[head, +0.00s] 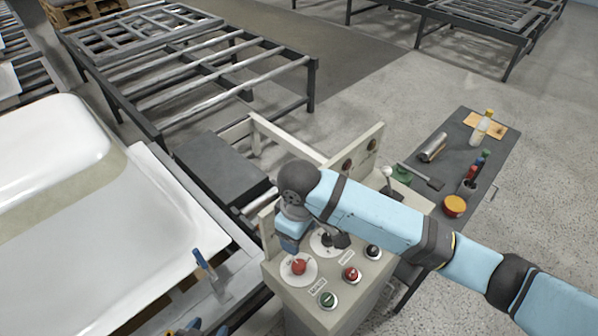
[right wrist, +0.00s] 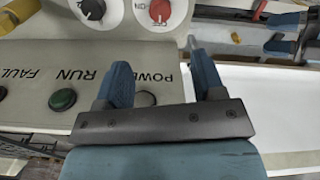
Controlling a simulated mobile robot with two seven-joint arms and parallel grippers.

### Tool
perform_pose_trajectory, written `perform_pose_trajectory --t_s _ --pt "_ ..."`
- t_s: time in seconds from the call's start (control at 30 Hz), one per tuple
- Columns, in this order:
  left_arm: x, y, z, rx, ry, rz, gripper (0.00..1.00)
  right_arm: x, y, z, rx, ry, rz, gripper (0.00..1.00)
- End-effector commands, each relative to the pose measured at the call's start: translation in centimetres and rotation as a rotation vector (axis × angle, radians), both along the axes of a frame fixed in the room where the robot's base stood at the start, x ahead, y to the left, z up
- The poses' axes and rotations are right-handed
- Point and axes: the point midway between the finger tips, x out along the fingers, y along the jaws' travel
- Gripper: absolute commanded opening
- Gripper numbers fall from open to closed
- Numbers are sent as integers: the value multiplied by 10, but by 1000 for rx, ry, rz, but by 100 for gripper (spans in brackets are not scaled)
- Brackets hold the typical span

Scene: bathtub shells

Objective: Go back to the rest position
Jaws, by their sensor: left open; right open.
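My right arm (head: 385,220) reaches in from the right of the head view, across the control box (head: 345,310). Its gripper shows in the right wrist view (right wrist: 160,62) with two blue fingers spread and nothing between them; it is over or beside the panel face. In the head view that gripper is mostly hidden by its wrist. My left gripper (head: 185,290) is at the lower left of the head view, near the edge of the white shell, partly cut off by the frame. Its blue fingers are apart, and I see nothing held.
The panel carries a red knob (head: 299,267), a red button (head: 352,273) and a green button (head: 327,300). A white bathtub shell (head: 90,240) lies left. A dark side table (head: 470,150) with tools and bottles stands right. Metal racks (head: 200,60) stand behind; open floor lies between.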

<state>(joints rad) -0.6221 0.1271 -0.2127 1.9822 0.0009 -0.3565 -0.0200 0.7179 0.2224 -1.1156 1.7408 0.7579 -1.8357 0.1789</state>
Motion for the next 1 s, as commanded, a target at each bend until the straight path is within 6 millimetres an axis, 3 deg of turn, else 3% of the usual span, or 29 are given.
perform_pose_trajectory --t_s 0.23,0.43,0.57,0.77,1.0 --pt "3 0 1 0 -5 0 58 -8 2 -2 29 3 -5 63" --pt "1 0 0 0 -1 1 58 -41 5 -8 181 1 -65 63" --pt "-2 0 -1 0 4 1 58 -61 -7 -11 285 -18 -153 63" --pt "-6 0 -3 1 11 0 58 -88 -49 -17 381 -67 -330 63" --pt "-6 0 -3 0 10 0 58 -130 -129 -30 371 -149 -573 63"
